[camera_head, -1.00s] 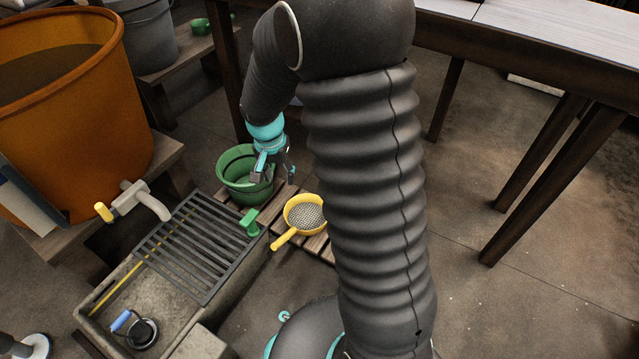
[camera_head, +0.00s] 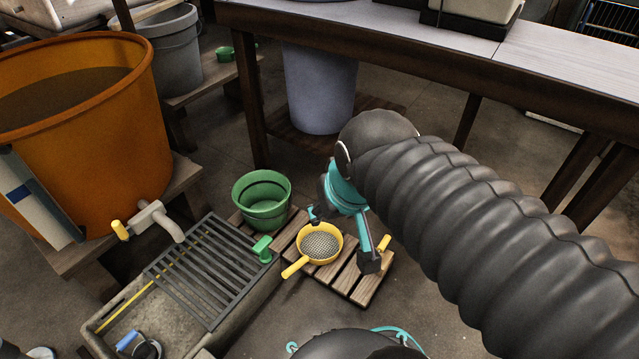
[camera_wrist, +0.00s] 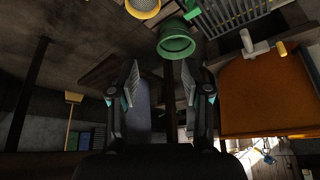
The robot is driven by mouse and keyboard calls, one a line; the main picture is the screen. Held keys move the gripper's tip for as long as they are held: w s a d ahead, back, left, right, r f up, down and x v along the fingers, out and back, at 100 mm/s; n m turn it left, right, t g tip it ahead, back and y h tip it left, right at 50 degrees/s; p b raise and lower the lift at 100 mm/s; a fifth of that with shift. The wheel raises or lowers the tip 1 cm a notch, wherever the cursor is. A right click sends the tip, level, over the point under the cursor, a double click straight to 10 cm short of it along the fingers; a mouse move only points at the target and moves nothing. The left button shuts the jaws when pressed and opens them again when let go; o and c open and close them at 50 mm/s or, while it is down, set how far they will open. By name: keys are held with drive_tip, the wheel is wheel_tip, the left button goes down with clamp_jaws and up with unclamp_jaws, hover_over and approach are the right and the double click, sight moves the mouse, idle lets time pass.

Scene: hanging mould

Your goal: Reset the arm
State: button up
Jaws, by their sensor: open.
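My gripper (camera_head: 342,236) hangs at the end of my black-sleeved arm, right of centre in the head view. Its teal-and-black fingers are spread wide with nothing between them. It appears over or beside the yellow-rimmed sieve (camera_head: 320,246) on the wooden slatted pallet (camera_head: 345,280); its height above them is hard to tell. In the wrist view my gripper (camera_wrist: 163,85) shows two separate fingers, with the green bucket (camera_wrist: 177,42) beyond them. That bucket stands left of the gripper in the head view (camera_head: 262,190).
An orange tub (camera_head: 110,150) with a tap (camera_head: 150,220) stands at the left. A stone trough (camera_head: 185,315) with a dark grate (camera_head: 215,270) is in front of it. A long table (camera_head: 400,45) crosses the back, with a grey-blue bin (camera_head: 318,85) below. Open floor lies between table and pallet.

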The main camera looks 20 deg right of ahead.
drive_tip(key=shift+s+r, duration=0.1)
drive_tip(key=shift+s, duration=0.75)
wheel_tip(320, 180, up, 7)
drive_tip(key=p, duration=0.7)
drive_tip(key=shift+r, duration=0.1)
